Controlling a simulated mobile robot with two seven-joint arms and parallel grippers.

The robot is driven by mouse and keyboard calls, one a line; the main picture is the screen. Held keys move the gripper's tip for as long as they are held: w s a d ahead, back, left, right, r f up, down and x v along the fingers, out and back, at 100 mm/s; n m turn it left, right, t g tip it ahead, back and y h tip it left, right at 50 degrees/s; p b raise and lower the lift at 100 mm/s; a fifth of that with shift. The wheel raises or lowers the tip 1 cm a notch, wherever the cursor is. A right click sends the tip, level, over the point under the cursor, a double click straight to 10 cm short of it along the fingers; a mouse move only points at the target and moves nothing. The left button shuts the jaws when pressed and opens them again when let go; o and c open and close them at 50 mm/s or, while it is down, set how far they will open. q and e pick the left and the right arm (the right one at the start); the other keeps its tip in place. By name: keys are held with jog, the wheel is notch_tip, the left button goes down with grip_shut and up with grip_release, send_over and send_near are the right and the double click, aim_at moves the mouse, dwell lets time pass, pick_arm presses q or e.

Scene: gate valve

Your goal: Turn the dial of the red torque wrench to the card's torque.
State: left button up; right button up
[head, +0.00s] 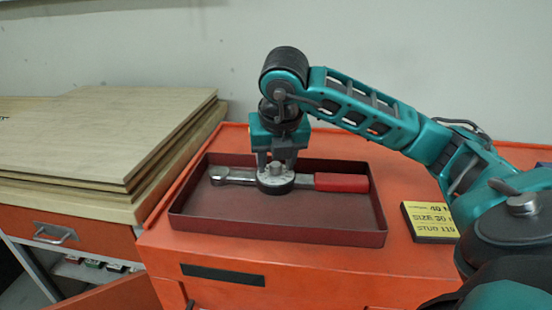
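The torque wrench (340,183) lies in a dark red tray (280,230), its red handle to the right and its ratchet head to the left. Its round dial (276,180), with a pale face and dark rim, sits mid-wrench. My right gripper (276,163) points straight down over the dial, with its fingertips at the dial's top. I cannot tell whether the fingers grip the dial's knob. The yellow card (430,220) lies right of the tray; its text reads partly "40", "SIZE 30", "STUD 119", and my arm covers its right side. My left gripper is not in view.
The tray rests on an orange cabinet top (200,260). Stacked wooden boards (90,140) lie on a bench at the left. An orange drawer (60,238) is below them. A pale wall (130,40) stands behind.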

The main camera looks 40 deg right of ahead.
jog(key=shift+o, duration=0.3)
jog(key=shift+s+r, duration=0.1)
jog(key=shift+r, duration=0.4)
jog(key=p+v, duration=0.5)
jog(key=v, duration=0.7)
jog(key=shift+s+a+f, duration=0.1)
jog(key=shift+s+f, duration=0.05)
jog(key=shift+f, duration=0.05)
